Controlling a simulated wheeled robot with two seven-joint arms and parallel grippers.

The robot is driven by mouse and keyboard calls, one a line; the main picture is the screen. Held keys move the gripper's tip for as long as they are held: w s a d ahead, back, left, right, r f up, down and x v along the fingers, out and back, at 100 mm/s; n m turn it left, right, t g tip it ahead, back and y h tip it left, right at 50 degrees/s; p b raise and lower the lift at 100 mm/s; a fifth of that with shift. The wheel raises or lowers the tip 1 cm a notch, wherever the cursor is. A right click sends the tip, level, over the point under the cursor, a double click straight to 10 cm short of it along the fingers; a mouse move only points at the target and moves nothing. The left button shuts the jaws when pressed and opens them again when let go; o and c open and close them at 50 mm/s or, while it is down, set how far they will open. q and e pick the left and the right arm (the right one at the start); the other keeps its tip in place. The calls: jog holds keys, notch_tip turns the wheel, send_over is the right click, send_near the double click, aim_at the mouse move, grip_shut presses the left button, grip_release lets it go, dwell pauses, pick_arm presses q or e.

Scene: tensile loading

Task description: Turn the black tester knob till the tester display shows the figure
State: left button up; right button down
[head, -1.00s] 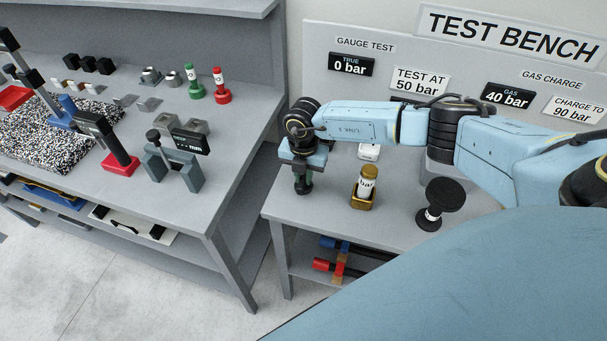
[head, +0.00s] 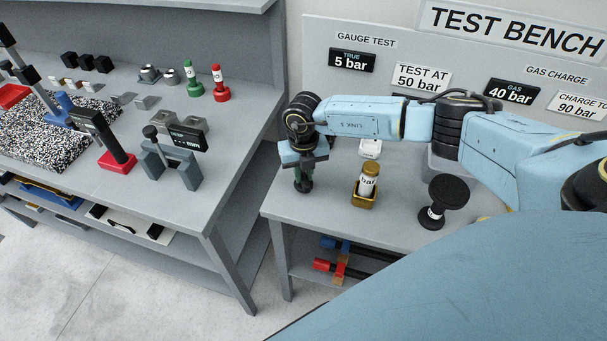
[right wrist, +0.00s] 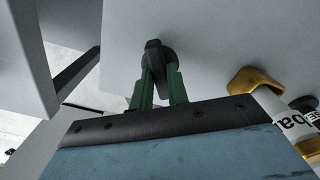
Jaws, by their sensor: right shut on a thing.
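The black tester knob (right wrist: 157,58) stands on the grey bench in the right wrist view. My right gripper (right wrist: 160,85) is shut on it, with one green finger on each side. In the head view my right gripper (head: 303,186) points down at the bench's left end and mostly hides the knob. The black tester display (head: 352,61) on the back panel reads "TRUE 5 bar". The sign beside it (head: 421,77) reads "TEST AT 50 bar". My left gripper is not in view.
A white gauge (head: 368,181) sits in a brass holder (head: 362,200) right of my right gripper. A black round-topped stand (head: 447,193) is further right. A second display (head: 511,92) reads "GAS 40 bar". A cluttered workbench (head: 225,165) stands to the left, across a gap.

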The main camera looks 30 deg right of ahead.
aim_at(304, 176)
jog(key=n+b, duration=0.3)
jog(key=n, duration=0.3)
jog(key=n+b, duration=0.2)
jog(key=n, duration=0.2)
jog(key=shift+n, duration=0.3)
jog(key=shift+n+b, duration=0.65)
jog(key=shift+n, duration=0.85)
jog(key=c, duration=1.4)
grip_release()
jog(key=shift+o, duration=0.2)
jog(key=shift+r, duration=0.15)
notch_tip(304, 176, up, 13)
jog(key=shift+b, duration=0.3)
